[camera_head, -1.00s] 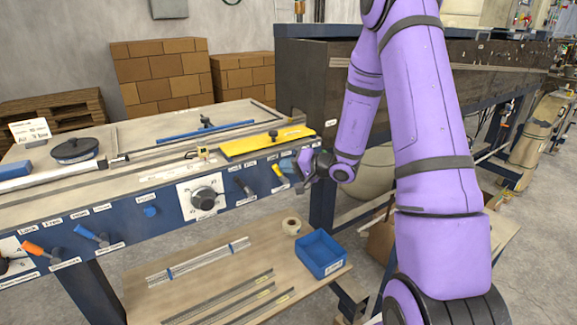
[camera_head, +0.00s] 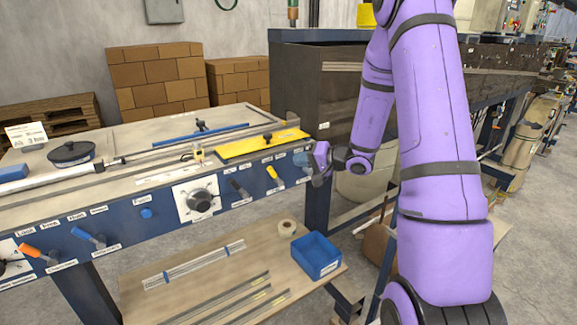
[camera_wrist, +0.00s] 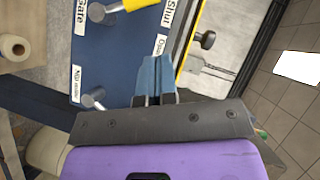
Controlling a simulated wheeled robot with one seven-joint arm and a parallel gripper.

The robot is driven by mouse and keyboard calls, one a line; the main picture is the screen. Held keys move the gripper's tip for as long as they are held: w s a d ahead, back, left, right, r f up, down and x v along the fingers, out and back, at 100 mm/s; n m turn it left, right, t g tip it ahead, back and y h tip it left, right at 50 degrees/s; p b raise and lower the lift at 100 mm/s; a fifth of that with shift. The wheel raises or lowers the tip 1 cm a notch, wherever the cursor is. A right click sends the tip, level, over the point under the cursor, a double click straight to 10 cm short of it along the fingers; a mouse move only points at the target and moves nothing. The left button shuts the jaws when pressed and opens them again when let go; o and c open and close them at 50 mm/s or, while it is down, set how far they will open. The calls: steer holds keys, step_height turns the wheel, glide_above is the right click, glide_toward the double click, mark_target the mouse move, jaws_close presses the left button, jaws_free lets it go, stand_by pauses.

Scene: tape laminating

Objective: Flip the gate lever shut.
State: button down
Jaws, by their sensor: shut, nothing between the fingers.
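The gate lever has a yellow handle (camera_head: 272,172) on the blue front panel. It tilts up and to the left in the head view. In the wrist view the lever (camera_wrist: 130,4) is at the top edge, beside the "Gate" label (camera_wrist: 80,18). Its handle points toward the "Shut" label (camera_wrist: 168,14) rather than the "Open" label (camera_wrist: 160,45); its tip is cut off. My gripper (camera_head: 302,159) is just right of the lever, apart from it. Its blue fingertips (camera_wrist: 155,72) are together and empty.
A black lever (camera_head: 238,187) and a round dial (camera_head: 200,201) lie left of the gate lever. A yellow plate (camera_head: 262,143) lies on the bench above. A blue bin (camera_head: 317,256) sits on the lower shelf.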

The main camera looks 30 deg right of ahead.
steer(key=v, duration=0.7)
steer(key=shift+a+r, duration=0.1)
steer(key=shift+a, duration=0.05)
steer(key=s+a+r+n+g+y, duration=0.1)
steer(key=s+a+r+n+g, duration=0.2)
steer(key=s+a+r+g, duration=0.45)
steer(key=s+a+r+n+g, duration=0.2)
steer(key=s+a+r+n, duration=0.15)
steer(key=a, duration=0.65)
steer(key=s+r+t+h, duration=0.1)
steer(key=s+r+h, duration=0.2)
steer(key=s, duration=0.5)
steer(key=s+r+t+h, duration=0.1)
steer(key=s+r+h, duration=0.3)
steer(key=s+h, duration=0.2)
steer(key=shift+s, duration=1.1)
